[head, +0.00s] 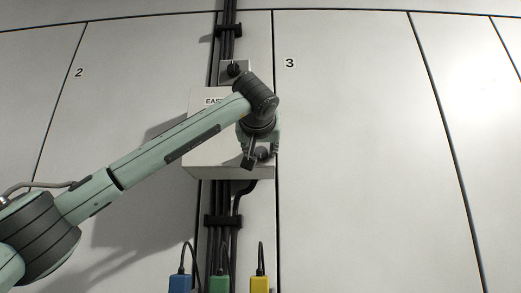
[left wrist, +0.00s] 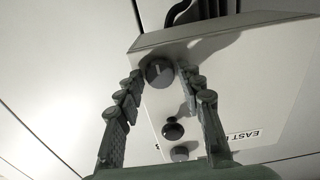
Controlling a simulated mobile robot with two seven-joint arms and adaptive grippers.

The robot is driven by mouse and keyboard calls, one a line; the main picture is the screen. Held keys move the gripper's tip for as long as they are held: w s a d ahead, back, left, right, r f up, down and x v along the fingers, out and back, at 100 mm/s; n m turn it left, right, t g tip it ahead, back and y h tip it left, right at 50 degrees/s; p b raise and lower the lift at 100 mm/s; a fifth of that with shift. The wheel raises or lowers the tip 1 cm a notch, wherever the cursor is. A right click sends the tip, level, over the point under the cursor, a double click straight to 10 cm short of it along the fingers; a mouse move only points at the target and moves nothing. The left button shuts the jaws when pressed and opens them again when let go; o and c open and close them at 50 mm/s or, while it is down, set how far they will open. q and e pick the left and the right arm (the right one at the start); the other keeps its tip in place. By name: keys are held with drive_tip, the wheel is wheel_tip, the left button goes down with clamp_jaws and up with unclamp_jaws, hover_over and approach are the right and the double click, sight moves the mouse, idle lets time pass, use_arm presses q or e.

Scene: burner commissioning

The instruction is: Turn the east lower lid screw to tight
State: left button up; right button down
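The east box (head: 213,166) is a pale lidded box on the wall, with a partly covered "EAST" label (head: 213,101). In the left wrist view the box (left wrist: 225,70) appears upside down. Its lower lid screw (left wrist: 159,72) is a round grey head with a slot mark, near the edge where cables leave. My left gripper (left wrist: 160,77) has one finger on each side of this screw, with slight gaps showing. In the head view my left gripper (head: 255,158) covers the box's lower right part. My right gripper is in neither view.
A dark round knob (left wrist: 173,131) and another grey screw head (left wrist: 180,153) are on the same lid. A small box with a black knob (head: 233,69) is above. Black cables (head: 222,215) run down the wall. Blue (head: 180,283), green (head: 219,284) and yellow (head: 259,283) plugs stand below.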

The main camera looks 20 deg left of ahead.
use_arm(q)
drive_tip(key=c, duration=0.7)
